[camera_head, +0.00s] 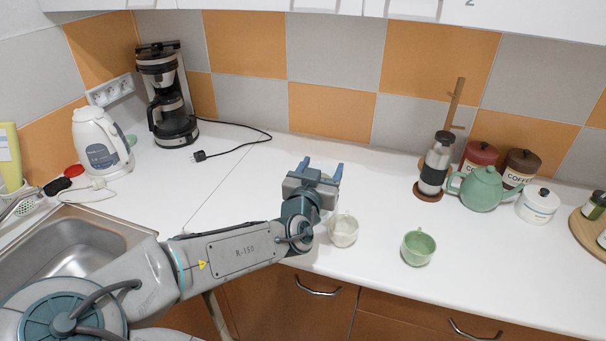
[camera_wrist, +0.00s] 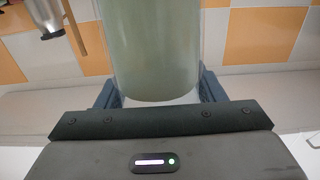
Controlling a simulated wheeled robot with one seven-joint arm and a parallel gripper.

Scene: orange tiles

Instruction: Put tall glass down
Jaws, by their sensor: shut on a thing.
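My gripper (camera_head: 322,168) is above the white counter (camera_head: 235,190), behind a white cup. In the wrist view its two blue fingers (camera_wrist: 158,88) stand on either side of the tall glass (camera_wrist: 155,45), a pale green, see-through cylinder. The gripper is shut on the glass. In the head view the glass can hardly be made out. I cannot tell whether its base touches the counter.
A white cup (camera_head: 343,230) and a green cup (camera_head: 418,246) stand near the counter's front edge. A French press (camera_head: 435,165), a green teapot (camera_head: 481,189) and canisters stand at the right. A coffee maker (camera_head: 167,95), kettle (camera_head: 102,143) and sink (camera_head: 70,250) are left. The counter's middle back is clear.

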